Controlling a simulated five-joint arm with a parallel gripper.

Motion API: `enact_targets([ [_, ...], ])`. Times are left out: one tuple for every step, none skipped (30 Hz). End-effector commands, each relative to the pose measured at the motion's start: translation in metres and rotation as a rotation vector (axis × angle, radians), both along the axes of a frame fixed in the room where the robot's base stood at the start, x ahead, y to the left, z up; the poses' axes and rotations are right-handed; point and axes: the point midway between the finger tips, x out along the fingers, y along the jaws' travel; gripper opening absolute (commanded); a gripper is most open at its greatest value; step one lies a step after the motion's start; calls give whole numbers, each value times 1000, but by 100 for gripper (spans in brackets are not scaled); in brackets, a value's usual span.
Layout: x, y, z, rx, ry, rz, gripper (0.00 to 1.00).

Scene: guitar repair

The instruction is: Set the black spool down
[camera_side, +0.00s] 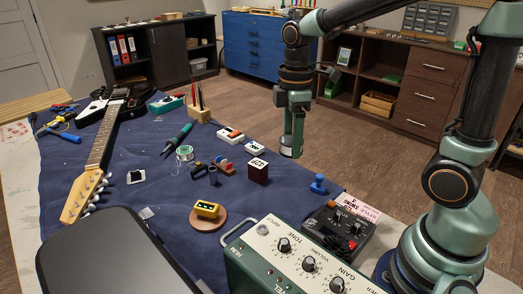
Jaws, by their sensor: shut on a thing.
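My gripper (291,146) points down at the right edge of the blue cloth, with the wooden floor behind it in the picture. It is shut on the black spool, which is small and mostly hidden from this side, so its outline is not clear. The dark blue cloth (120,185) covers the bench.
A dark red box (258,170) with a white top stands below my gripper in the picture. A green amplifier (300,262), a black pedal (340,231) and a blue knobbed piece (318,184) are nearer. A guitar (98,150) lies left. Bare cloth lies between them.

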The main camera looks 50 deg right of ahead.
Motion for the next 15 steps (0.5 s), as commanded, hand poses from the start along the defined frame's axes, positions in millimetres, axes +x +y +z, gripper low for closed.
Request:
enact_targets([
  [-1,0,-1,0,0,-81,7],
  [-1,0,-2,1,1,-134,7],
  [-2,0,-3,1,1,-206,7],
  [-2,1,-4,0,0,-259,7],
  [-2,1,-5,0,0,-312,7],
  [-3,1,-6,0,0,-384,7],
  [-3,1,-6,0,0,-436,7],
  [-4,1,-7,1,-1,-489,7],
  [-4,1,-8,0,0,-556,7],
  [-5,1,-9,0,0,-605,7],
  [-5,1,-9,0,0,-650,7],
  [-6,1,-10,0,0,-708,7],
  [-6,1,-11,0,0,-748,7],
  [-6,1,-11,0,0,-785,7],
  [-6,1,-12,0,0,-828,7],
])
